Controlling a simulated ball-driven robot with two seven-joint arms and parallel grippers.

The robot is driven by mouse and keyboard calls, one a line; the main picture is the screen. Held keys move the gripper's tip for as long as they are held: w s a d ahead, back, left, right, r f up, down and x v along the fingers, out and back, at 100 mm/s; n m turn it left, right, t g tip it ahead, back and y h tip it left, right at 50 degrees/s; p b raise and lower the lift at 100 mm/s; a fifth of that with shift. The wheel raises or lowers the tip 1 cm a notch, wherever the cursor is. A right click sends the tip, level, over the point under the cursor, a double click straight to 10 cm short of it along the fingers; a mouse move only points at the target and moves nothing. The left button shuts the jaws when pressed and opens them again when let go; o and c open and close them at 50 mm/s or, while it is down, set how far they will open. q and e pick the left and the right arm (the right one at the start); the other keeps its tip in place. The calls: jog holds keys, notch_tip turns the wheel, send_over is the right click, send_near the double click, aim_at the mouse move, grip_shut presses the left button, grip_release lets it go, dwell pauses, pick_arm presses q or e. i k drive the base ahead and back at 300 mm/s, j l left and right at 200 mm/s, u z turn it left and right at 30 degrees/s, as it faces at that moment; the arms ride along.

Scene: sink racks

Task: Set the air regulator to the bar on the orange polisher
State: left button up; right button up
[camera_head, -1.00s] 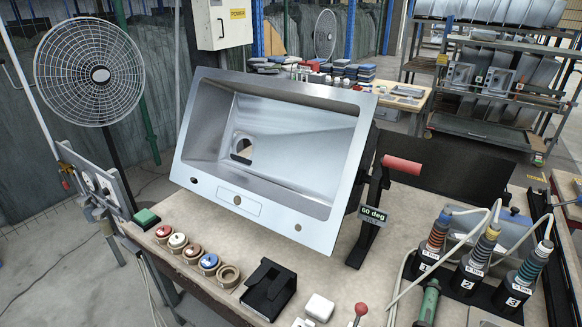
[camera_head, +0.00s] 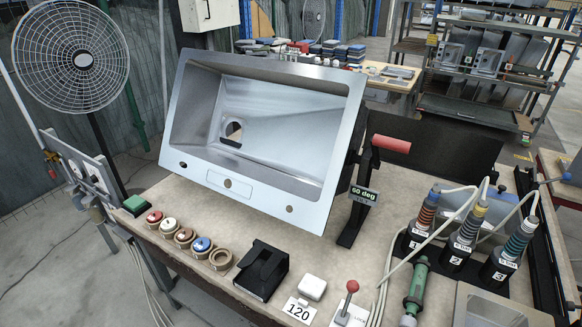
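Three upright polishers stand in a black holder at the right, numbered 1, 2 and 3. The polisher at 1 (camera_head: 426,214) has orange-red bands, the middle polisher (camera_head: 468,230) has yellow and orange-brown tones, and the polisher at 3 (camera_head: 516,243) is banded in teal. Each carries a small bar label, with the figures too small to read surely. A grey panel with round fittings (camera_head: 88,172) stands at the bench's left; I cannot tell whether it is the air regulator. Neither of my grippers is in view.
A tilted steel sink (camera_head: 245,192) fills the bench's middle, beside a red-handled clamp showing 60 deg (camera_head: 364,195). In front lie several round discs (camera_head: 186,236), a black box (camera_head: 262,270), a 120 card (camera_head: 299,309), a red-knobbed lever (camera_head: 350,296) and a green tool (camera_head: 416,288).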

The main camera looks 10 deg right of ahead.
aim_at(93, 178)
jog(key=k+j+z, duration=0.1)
jog(key=z, duration=1.25)
jog(key=i+j+u, duration=0.15)
jog(key=j, duration=0.45)
jog(key=k, duration=0.05)
